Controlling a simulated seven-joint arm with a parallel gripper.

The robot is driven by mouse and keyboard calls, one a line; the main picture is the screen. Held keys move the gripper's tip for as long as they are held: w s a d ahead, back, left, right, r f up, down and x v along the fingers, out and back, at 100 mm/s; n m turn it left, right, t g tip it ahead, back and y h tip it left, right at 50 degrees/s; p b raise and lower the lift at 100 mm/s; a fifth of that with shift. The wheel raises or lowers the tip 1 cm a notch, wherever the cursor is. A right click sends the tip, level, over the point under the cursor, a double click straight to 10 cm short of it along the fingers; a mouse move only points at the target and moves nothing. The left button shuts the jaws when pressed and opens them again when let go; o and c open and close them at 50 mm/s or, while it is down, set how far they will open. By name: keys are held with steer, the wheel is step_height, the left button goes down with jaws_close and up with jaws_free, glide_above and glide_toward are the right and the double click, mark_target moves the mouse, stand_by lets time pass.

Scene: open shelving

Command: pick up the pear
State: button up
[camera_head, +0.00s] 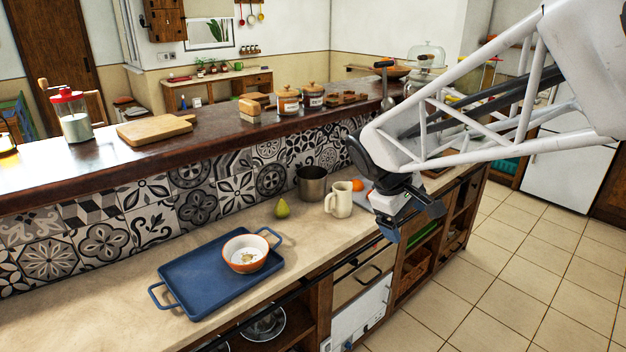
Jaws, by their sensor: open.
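A green pear (282,208) stands upright on the beige counter, near the tiled wall. It is right of the blue tray and left of the cream mug. My gripper (414,226) hangs at the end of my white arm, to the right of the pear and over the counter's front edge. It is apart from the pear, with the mug between them in the picture. My gripper is open and I see nothing held in it. Its fingertips are small and dark here.
A blue tray (190,275) with an orange-rimmed bowl (238,241) lies left of the pear. A cream mug (342,203), a metal pot (312,178) and an orange fruit (359,185) stand to the right. The raised wooden ledge (85,160) runs behind. The counter just before the pear is clear.

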steer(key=w+a+f+n+t+h, duration=0.1)
steer(key=w+a+f+n, duration=0.2)
steer(key=w, duration=0.4)
steer(key=w+a+f+n+h, duration=0.1)
steer(key=w+a+n+h, duration=0.1)
steer(key=w+a, duration=0.4)
steer(key=n+t+h, duration=0.2)
steer(key=n+t, duration=0.5)
steer(key=n, duration=0.6)
glide_toward(277, 208)
steer(key=x, duration=0.2)
steer(key=shift+w+d, duration=0.1)
steer(key=shift+w, duration=0.3)
steer(key=shift+x, duration=1.3)
steer(key=shift+d, duration=0.1)
steer(key=shift+f+x, duration=0.2)
steer(key=shift+x, duration=2.35)
steer(key=shift+s, duration=0.1)
